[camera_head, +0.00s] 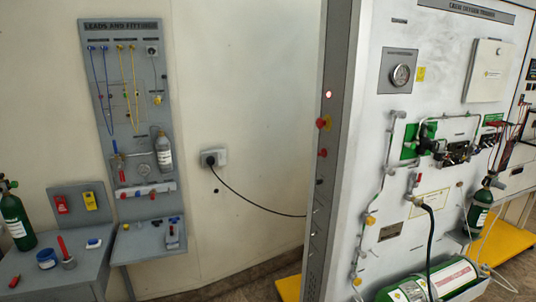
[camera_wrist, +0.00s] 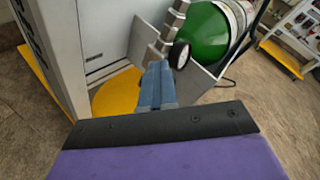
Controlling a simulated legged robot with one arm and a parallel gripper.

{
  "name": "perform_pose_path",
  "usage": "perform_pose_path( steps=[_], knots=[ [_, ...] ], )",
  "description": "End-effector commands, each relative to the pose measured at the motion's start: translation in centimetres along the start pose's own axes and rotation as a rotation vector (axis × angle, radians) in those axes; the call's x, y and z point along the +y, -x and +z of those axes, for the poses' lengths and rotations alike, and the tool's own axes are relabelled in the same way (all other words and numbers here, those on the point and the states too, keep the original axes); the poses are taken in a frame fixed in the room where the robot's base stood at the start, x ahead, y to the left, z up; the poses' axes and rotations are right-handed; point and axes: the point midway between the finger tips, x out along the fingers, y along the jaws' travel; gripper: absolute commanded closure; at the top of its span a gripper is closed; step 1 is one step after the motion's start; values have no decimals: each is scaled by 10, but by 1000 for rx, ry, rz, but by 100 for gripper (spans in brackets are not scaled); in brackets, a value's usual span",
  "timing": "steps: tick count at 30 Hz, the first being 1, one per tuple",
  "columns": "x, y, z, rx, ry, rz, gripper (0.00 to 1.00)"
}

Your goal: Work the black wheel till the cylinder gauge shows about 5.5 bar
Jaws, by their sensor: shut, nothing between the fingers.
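My gripper (camera_wrist: 157,75) shows in the wrist view with its two blue-grey fingers together and nothing between them. The fingertips point at the silver valve fittings (camera_wrist: 167,32) of a green cylinder (camera_wrist: 206,30). A small round part (camera_wrist: 180,55) with a black rim and pale face sits just right of the fingertips; I cannot tell whether it is the gauge or the wheel, or whether I touch it. In the head view a green cylinder (camera_head: 410,292) lies at the foot of the white panel (camera_head: 380,130). No gauge reading is legible. My gripper is not in the head view.
The panel carries a round dial (camera_head: 400,75) and a black fitting (camera_head: 426,137) on green. A black hose (camera_head: 431,240) runs down to the cylinder. A yellow base plate (camera_wrist: 118,92) lies below the panel. A grey bench (camera_head: 60,275) stands left; floor shows at right.

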Motion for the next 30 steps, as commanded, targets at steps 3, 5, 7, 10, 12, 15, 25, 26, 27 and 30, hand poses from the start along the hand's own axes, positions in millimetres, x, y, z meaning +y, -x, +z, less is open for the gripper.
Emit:
perform_pose_path(
  steps=[3, 5, 7, 10, 12, 15, 25, 26, 27, 30],
  knots=[
    [-6, -7, 10, -21, -11, -14, 100],
    [-6, -8, 10, -22, -12, -15, 100],
    [-7, -8, 10, -23, -12, -16, 100],
    [-7, -9, 10, -24, -14, -17, 100],
    [-8, -9, 10, -25, -15, -17, 100],
    [-8, -10, 11, -26, -16, -18, 100],
    [-2, -12, 16, -32, -19, -18, 100],
    [-1, -12, 16, -33, -19, -17, 100],
    [0, -12, 16, -33, -19, -17, 100],
    [2, -13, 16, -33, -19, -17, 100]
  ],
)
